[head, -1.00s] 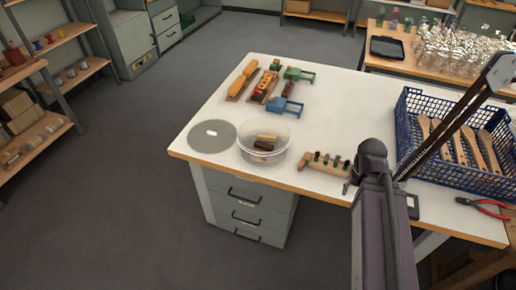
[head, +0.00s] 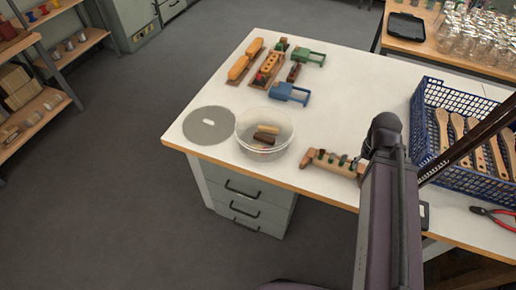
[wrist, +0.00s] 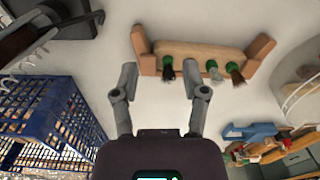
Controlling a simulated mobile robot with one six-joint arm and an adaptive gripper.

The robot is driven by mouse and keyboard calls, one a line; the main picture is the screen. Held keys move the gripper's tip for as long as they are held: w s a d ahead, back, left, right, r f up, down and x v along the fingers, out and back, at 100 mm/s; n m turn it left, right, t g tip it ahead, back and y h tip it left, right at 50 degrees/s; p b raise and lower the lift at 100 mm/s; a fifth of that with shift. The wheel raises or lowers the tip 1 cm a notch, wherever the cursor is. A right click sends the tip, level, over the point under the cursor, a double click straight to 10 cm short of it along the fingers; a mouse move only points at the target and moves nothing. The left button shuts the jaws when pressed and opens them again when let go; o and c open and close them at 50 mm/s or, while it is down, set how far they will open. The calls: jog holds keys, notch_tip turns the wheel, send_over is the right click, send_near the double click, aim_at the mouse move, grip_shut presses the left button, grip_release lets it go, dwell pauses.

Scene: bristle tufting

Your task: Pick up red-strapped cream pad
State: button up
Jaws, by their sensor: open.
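No red-strapped cream pad can be made out for certain. In the head view a clear round tub (head: 240,143) on the white bench holds a few small blocks, a cream-yellow one (head: 268,129) and dark brown ones. A small pale piece with a hint of red lies low in the tub, too small to tell. In the wrist view my gripper (wrist: 161,84) is open and empty, its fingers apart above the bench, just short of a wooden holder (wrist: 197,50) with dark tufts in green collars. The tub shows partly at the right edge of the wrist view.
A blue crate (head: 437,172) of wooden brush handles stands right of my arm, with red pliers (head: 492,212) in front. A grey disc (head: 209,126) lies left of the tub. Blue (head: 290,93) and green (head: 310,57) fixtures and wooden trays stand behind.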

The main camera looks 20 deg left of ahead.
jog(key=shift+o, duration=0.2)
jog(key=shift+d, duration=0.25)
jog(key=shift+o, duration=1.2)
jog(key=w+a+n, duration=0.3)
jog(key=a+n, duration=0.6)
jog(key=a, duration=0.9)
jog(key=w+a+r+n+p, duration=0.1)
jog(key=w+a+n, duration=0.2)
jog(key=a+n, duration=0.6)
jog(key=a, duration=0.9)
jog(key=shift+r+n+p, duration=0.25)
jog(key=shift+n+p, duration=0.05)
jog(key=shift+n, duration=0.1)
jog(key=shift+f, duration=0.1)
notch_tip(320, 180, down, 8)
jog(key=b, duration=0.8)
jog(key=shift+f+b, duration=0.2)
jog(key=shift+b, duration=0.15)
